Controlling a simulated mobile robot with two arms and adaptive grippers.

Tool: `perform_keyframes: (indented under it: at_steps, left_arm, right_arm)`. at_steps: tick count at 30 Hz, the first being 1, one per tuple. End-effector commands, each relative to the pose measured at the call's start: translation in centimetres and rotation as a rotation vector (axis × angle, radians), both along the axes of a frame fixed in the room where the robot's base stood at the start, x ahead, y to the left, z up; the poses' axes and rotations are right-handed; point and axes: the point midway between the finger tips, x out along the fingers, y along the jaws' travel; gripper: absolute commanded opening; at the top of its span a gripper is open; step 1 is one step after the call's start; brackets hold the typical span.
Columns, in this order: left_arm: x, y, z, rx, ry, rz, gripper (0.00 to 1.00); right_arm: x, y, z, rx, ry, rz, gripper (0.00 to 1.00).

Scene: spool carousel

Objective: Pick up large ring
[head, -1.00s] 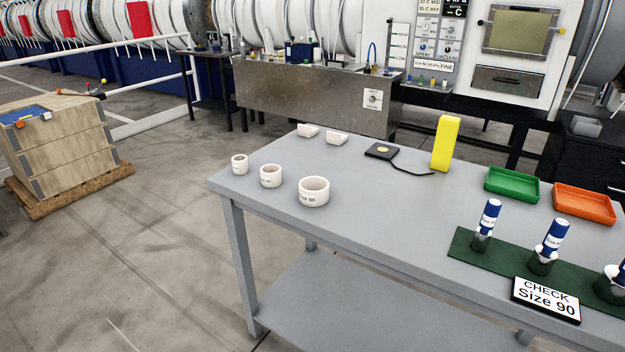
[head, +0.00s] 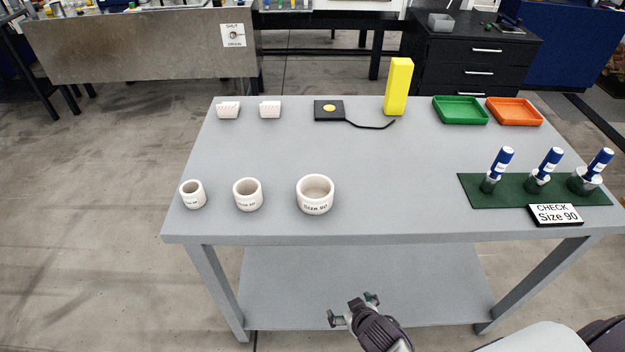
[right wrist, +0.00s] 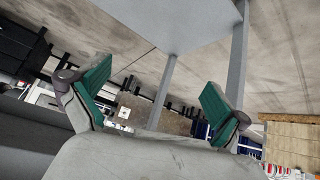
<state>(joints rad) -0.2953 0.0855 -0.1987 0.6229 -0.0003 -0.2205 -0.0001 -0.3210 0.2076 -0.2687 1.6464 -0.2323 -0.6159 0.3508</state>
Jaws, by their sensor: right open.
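The large ring (head: 315,206), white and marked Size 90, stands on the grey table (head: 300,140) near its front edge. A medium white ring (head: 248,202) and a small white ring (head: 193,201) stand to its left. My right gripper (head: 354,309) is in front of the table, below and slightly right of the large ring in the head view, apart from it. In the right wrist view its green-padded fingers (right wrist: 157,95) are spread wide with nothing between them. My left gripper is not in view.
A green mat (head: 470,196) holds several blue-topped plugs, with a CHECK Size 90 sign (head: 556,215) at its front. A yellow block (head: 398,88), a green tray (head: 460,121) and an orange tray (head: 515,122) stand at the back. The table's middle is clear.

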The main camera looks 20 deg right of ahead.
Motion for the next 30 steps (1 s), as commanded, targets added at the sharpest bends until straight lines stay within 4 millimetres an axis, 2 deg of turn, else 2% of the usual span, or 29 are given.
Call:
perform_keyframes:
  at_steps: [1,3,6,8,9,12,15,17,24,30]
  left_arm:
    - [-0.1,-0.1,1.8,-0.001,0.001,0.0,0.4]
    - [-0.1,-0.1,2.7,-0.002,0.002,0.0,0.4]
    - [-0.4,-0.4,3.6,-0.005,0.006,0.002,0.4]
    - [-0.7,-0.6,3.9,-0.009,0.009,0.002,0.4]
    - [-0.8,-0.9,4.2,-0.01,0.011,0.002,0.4]
    - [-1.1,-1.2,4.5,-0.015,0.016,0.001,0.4]
    - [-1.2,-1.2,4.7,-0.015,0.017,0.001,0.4]
    - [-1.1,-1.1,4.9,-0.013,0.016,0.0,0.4]
    - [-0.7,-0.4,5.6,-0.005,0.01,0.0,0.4]
    - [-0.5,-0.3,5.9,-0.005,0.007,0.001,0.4]
  right_arm:
    - [1.8,0.5,6.0,0.011,-0.073,-0.007,1.0]
    - [3.3,1.0,12.0,0.03,-0.156,-0.025,1.0]
    - [4.3,1.5,18.4,0.056,-0.246,-0.045,1.0]
    - [4.5,1.8,21.4,0.071,-0.288,-0.055,1.0]
    - [5.1,2.1,23.6,0.086,-0.338,-0.052,1.0]
    - [5.8,2.6,27.2,0.117,-0.418,-0.052,1.0]
    - [6.4,3.0,28.7,0.134,-0.454,-0.052,1.0]
    - [7.1,3.0,28.7,0.136,-0.462,-0.05,1.0]
    - [11.5,3.2,27.0,0.136,-0.461,-0.051,1.0]
    - [13.7,3.2,25.8,0.136,-0.46,-0.051,1.0]
